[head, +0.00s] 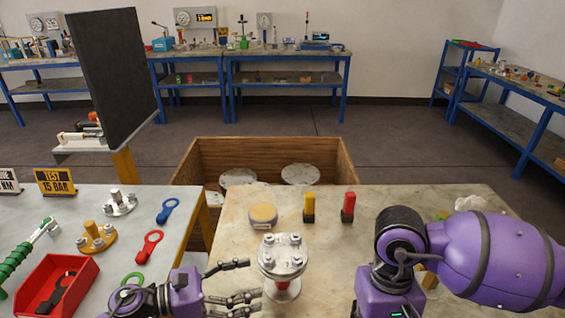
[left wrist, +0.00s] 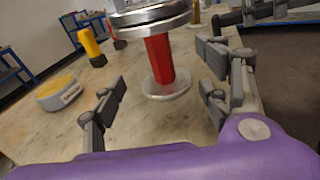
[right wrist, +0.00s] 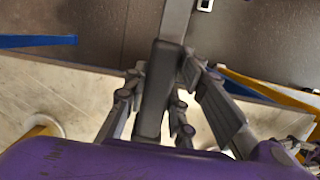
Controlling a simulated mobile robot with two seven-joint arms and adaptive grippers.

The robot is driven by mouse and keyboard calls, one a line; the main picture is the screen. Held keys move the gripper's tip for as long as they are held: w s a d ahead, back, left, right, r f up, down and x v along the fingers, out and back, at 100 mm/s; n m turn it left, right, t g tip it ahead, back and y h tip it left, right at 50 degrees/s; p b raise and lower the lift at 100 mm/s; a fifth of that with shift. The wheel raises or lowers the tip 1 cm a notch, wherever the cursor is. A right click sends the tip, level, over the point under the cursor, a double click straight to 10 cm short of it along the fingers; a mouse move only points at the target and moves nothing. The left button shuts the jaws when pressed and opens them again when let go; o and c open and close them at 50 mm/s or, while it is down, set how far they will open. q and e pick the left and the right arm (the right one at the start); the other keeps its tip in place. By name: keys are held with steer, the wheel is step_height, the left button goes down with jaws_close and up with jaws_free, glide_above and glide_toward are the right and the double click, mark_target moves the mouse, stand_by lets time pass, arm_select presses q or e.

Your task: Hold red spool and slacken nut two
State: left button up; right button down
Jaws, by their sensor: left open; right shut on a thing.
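The red spool (head: 281,287) stands upright on the right-hand table, with metal flanges at top and bottom. Several nuts sit on its top flange (head: 282,255); which one is nut two I cannot tell. In the left wrist view the red body (left wrist: 159,60) shows ahead between my finger pairs. My left gripper (head: 238,283) is open, just left of the spool, its fingers pointing at it; no contact is clear. In the right wrist view my right gripper (right wrist: 155,95) is shut on a dark grey bar-like tool (right wrist: 154,92); its far end is out of view.
A yellow-topped round gauge (head: 263,215), a yellow-handled item (head: 309,207) and a red-handled item (head: 348,207) stand behind the spool. A wooden crate (head: 330,150) stands beyond the table. The left table holds spanners (head: 150,246), a red tray (head: 83,285) and small flanged parts (head: 97,238).

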mark_target(274, 287)
arm_select(q)
steer(key=x, duration=0.4)
steer(key=shift+r+p, duration=0.25)
steer(key=shift+p, duration=0.1)
arm_select(e)
steer(key=shift+v, duration=0.9)
arm_select(q)
steer(key=x, duration=0.2)
steer(key=shift+d+f+b, duration=0.3)
steer(key=shift+d+b, duration=0.05)
steer(key=shift+b, duration=0.05)
arm_select(e)
steer(key=shift+x, duration=0.75)
arm_select(q)
steer(key=shift+w+d, duration=0.2)
steer(key=shift+d, duration=0.25)
arm_select(e)
steer(key=shift+f, duration=0.1)
arm_select(q)
steer(key=shift+c, duration=0.2)
steer(key=c, duration=1.6)
steer(key=shift+o, duration=0.2)
